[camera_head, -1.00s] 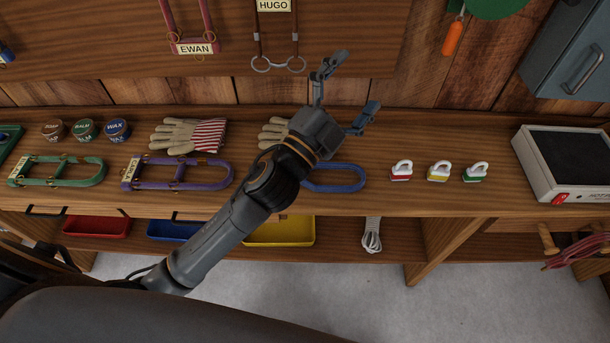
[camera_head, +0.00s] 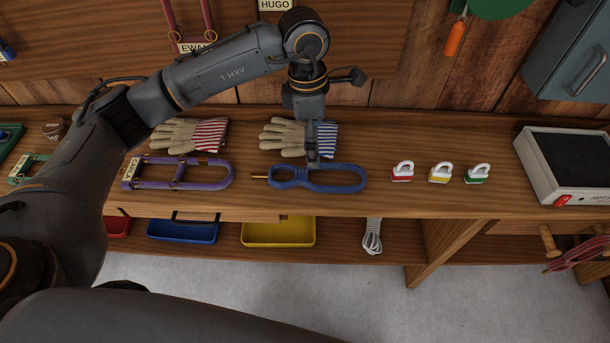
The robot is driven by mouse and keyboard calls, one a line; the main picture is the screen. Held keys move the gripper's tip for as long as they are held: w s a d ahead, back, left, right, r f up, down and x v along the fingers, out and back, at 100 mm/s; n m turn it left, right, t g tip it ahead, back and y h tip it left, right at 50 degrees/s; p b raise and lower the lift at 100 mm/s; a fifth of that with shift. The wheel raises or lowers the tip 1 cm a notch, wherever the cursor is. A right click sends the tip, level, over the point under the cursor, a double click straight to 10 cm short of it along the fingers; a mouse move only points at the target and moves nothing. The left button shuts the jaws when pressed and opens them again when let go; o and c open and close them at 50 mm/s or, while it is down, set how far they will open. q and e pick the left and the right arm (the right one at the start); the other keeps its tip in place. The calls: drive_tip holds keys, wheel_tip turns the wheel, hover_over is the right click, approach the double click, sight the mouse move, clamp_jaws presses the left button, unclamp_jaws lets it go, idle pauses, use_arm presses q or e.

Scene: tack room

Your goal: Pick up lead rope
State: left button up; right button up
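The lead rope is a blue coiled rope (camera_head: 338,188) with a brass-coloured clip at its left end. It lies on the wooden bench top in front of a blue-striped glove. My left gripper (camera_head: 313,160) points down over the upper edge of the coil, its fingertips at or just above the rope. The fingers are seen nearly edge-on, so I cannot tell their gap or whether they touch the rope. The rope appears to rest flat on the bench. My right gripper is not in view.
A blue-striped glove pair (camera_head: 283,137) lies right behind the rope. A purple halter (camera_head: 205,184) is to the left, small red, yellow and green-based items (camera_head: 440,173) to the right. A white rope (camera_head: 372,238) and a yellow tray (camera_head: 280,245) are on the lower shelf.

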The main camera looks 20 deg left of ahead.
use_arm(q)
drive_tip(key=a+y, duration=0.1)
drive_tip(key=a, duration=0.1)
hover_over(305, 174)
drive_tip(key=f, duration=0.7)
drive_tip(key=shift+s+a+f+p, duration=0.15)
drive_tip(key=shift+s+f+p, duration=0.15)
drive_tip(key=shift+p, duration=0.05)
drive_tip(key=f, duration=0.3)
drive_tip(key=f+p, duration=0.1)
drive_tip(key=f, duration=0.1)
drive_tip(key=shift+w+f, duration=0.3)
drive_tip(key=shift+w, duration=0.05)
drive_tip(key=shift+c, duration=0.2)
drive_tip(key=c, duration=1.4)
